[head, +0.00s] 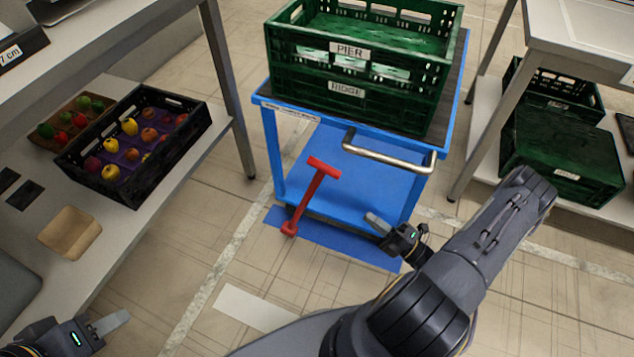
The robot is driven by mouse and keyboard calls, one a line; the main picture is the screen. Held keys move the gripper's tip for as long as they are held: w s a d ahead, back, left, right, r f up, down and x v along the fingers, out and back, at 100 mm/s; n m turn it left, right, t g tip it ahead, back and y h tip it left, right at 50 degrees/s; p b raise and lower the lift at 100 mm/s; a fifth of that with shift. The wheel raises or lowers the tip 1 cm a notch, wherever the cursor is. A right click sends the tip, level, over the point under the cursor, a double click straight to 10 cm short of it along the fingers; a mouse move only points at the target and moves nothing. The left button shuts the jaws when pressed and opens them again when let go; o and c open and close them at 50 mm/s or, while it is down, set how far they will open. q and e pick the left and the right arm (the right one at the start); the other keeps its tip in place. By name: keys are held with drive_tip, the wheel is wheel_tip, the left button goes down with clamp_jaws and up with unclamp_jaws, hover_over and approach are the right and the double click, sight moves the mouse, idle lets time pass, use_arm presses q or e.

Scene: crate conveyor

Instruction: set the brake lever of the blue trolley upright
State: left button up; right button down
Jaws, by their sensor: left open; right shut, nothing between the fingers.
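The blue trolley (300,165) stands in the middle of the head view with a steel push handle (385,157) on its near side. Its red brake lever (308,198) rises from a pivot at the near left bottom corner to a red crossbar. The lever leans to the right compared with the trolley's posts, so it is tilted, not upright. My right gripper (374,221) is shut and empty, low in front of the trolley, right of the lever and apart from it. My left gripper (112,322) is open at the bottom left, far from the lever and partly cut off.
Two stacked green crates (300,72), labelled PIER and RIDGE, stand on the trolley. A blue floor marking (330,238) lies beneath its near edge. A left shelf holds a black fruit crate (135,190). A right table (590,45) has green crates below. Floor left of the lever is clear.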

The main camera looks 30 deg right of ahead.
use_arm(q)
wheel_tip(320, 180, down, 2)
drive_tip(key=shift+w+f+b, duration=0.1)
drive_tip(key=shift+f+b, duration=0.15)
drive_tip(key=shift+b, duration=1)
use_arm(e)
drive_tip(key=x, duration=1.4)
drive_tip(key=shift+w+f, duration=0.1)
drive_tip(key=shift+w, duration=0.05)
